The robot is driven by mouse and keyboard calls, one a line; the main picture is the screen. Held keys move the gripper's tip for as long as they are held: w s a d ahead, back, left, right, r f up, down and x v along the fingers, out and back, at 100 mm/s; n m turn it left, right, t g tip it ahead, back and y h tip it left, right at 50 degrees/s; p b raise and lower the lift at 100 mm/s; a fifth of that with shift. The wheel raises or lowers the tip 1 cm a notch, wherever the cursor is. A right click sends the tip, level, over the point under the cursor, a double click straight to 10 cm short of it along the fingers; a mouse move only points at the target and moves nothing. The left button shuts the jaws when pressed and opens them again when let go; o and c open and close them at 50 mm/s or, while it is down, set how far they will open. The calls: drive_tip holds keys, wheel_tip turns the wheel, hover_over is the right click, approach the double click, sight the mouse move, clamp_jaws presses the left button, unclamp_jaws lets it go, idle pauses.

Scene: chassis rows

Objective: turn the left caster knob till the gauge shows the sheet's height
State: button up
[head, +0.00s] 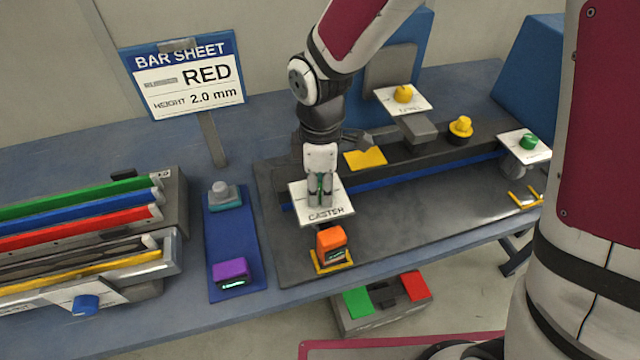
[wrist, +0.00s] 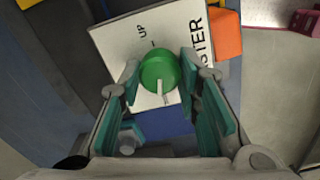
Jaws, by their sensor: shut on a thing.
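The left caster knob (wrist: 158,72) is green with a pale pointer line. It stands on a white plate (head: 335,210) marked CASTER, with UP showing in the wrist view. My gripper (head: 320,198) reaches down over this plate, and its fingers (wrist: 162,80) are shut on the knob from both sides. In the head view the fingers mostly hide the knob. An orange gauge (head: 332,242) with a small display sits in a yellow holder just in front of the plate; its reading is too small to tell. The bar sheet (head: 187,80) reads RED, height 2.0 mm.
A purple gauge (head: 232,273) and a grey-topped part (head: 222,194) are on a blue mat at left. A rack (head: 172,215) of coloured bars stands further left. Another green knob (head: 528,141) is at right; yellow knobs (head: 403,93) are at the back.

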drive_tip(key=m, duration=0.8)
drive_tip(key=shift+p, duration=0.3)
drive_tip(key=shift+m, duration=0.5)
drive_tip(key=o, duration=1.1)
drive_tip(key=shift+o, duration=0.2)
